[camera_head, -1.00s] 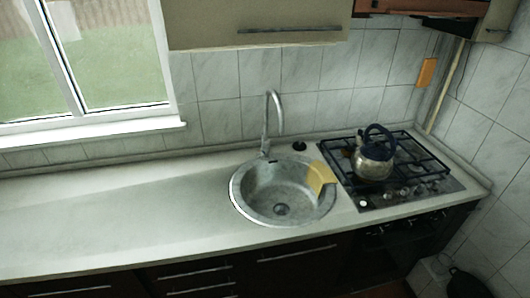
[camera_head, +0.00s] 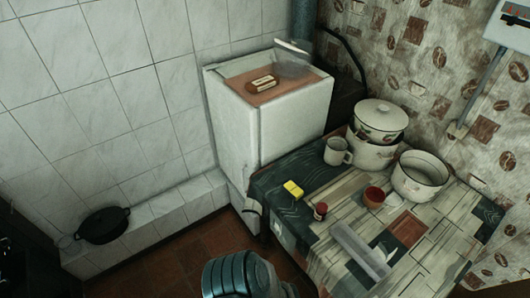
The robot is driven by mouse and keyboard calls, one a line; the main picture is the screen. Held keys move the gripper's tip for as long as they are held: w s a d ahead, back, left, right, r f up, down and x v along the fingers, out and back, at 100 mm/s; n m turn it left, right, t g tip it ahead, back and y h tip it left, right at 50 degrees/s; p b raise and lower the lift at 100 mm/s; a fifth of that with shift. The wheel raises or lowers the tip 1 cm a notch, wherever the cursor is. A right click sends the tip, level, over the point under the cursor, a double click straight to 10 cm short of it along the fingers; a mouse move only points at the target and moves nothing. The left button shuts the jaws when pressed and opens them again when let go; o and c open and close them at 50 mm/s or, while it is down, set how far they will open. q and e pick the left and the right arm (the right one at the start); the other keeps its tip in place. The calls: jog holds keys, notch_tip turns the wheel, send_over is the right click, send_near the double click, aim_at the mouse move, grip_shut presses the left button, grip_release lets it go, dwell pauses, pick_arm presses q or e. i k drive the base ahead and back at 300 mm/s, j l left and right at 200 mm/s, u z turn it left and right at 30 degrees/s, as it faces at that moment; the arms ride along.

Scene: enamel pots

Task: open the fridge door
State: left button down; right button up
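The fridge (camera_head: 297,122) is a small white unit in the upper middle of the head view, standing against the tiled wall. Its narrower left face (camera_head: 232,125) and its wider right face both show, and no open gap is visible, so the door looks closed. I cannot make out a handle clearly. The table hides the lower part of the right face. A grey, ribbed round part at the bottom middle looks like a link of my own arm. Neither gripper's fingers show in this view.
A table (camera_head: 408,262) with a patterned cloth stands right of the fridge. A black pan (camera_head: 103,224) is at left. Brown floor (camera_head: 180,250) lies before the fridge.

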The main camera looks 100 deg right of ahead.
aim_at(236, 123)
jog(key=z, duration=2.9)
